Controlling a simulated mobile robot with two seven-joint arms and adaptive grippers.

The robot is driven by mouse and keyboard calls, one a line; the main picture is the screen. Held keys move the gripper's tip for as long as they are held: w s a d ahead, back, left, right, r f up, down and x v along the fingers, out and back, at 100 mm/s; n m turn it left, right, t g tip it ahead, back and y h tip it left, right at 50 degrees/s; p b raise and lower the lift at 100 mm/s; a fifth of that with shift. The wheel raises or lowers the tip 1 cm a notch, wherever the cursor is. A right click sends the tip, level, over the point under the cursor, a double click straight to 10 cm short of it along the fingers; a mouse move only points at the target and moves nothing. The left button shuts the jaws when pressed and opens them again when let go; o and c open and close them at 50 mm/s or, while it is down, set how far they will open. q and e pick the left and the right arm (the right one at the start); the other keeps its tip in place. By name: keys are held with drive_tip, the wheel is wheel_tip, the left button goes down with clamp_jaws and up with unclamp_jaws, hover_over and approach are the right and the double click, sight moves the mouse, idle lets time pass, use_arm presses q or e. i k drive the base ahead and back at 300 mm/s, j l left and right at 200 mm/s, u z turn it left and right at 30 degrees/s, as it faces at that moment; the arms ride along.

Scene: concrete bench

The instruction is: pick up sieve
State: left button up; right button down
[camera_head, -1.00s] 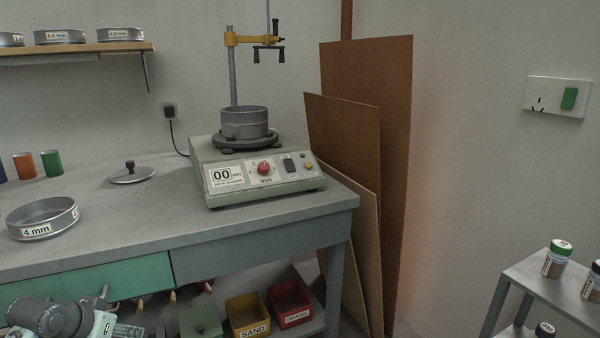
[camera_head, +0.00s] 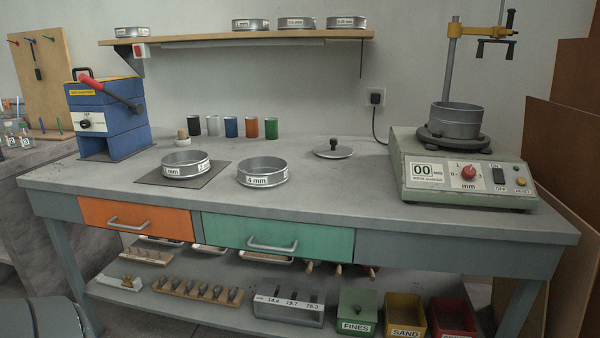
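Two round metal sieves lie on the bench top (camera_head: 330,208). One sieve (camera_head: 262,172), labelled 4 mm, sits near the middle of the bench. The other sieve (camera_head: 186,165) stands left of it on a dark mat (camera_head: 148,179); its label is only partly readable. More sieves stand on the wall shelf, such as this one (camera_head: 251,25). A plain metal pan (camera_head: 456,119) sits on the shaker machine (camera_head: 458,166) at the right. Neither gripper shows; only a grey part of my own body is at the lower left corner.
A round lid with a knob (camera_head: 333,151) lies on the bench, left of the shaker. A blue box with a red lever (camera_head: 106,118) stands at the left end. Coloured cups (camera_head: 231,127) line the back. The bench's front middle is clear.

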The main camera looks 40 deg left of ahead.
sight(264, 171)
drive_tip(key=u, duration=1.55)
